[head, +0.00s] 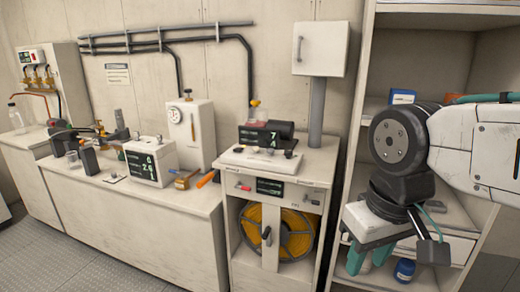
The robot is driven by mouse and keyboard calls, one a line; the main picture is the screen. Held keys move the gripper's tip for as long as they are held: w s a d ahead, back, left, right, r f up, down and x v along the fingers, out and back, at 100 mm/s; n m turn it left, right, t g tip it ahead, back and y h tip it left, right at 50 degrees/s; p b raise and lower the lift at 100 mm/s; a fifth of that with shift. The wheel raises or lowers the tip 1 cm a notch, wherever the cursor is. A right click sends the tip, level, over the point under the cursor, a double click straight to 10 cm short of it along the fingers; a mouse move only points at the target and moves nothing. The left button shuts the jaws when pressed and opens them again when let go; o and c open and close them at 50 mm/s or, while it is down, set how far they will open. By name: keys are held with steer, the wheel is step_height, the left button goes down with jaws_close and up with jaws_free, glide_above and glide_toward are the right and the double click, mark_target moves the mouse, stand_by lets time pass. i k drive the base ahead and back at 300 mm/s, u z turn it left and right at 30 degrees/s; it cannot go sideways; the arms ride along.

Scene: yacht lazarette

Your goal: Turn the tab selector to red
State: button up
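I cannot tell for sure which part is the tab selector. The white cabinet (315,180) in the middle has a small red-tipped control (243,187) and a grey-tipped control (311,201) on its upper front, either side of a dark display (270,187). A dark upright lever (266,235) sits lower, in front of a yellow reel. My gripper (370,260) is at the right, pointing down in front of the shelves, apart from the cabinet and touching nothing that I can see. Its two teal fingers look spread and empty.
A long white counter (130,220) at the left carries several instruments, including a display box (150,161) and an orange-handled tool (206,179). Open shelves (400,20) stand behind my arm, with a blue jar (404,270) low down. The floor (70,262) at the lower left is clear.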

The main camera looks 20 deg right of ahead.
mark_target(288, 154)
steer(key=u, duration=0.45)
steer(key=i, duration=1.25)
steer(key=z, duration=0.6)
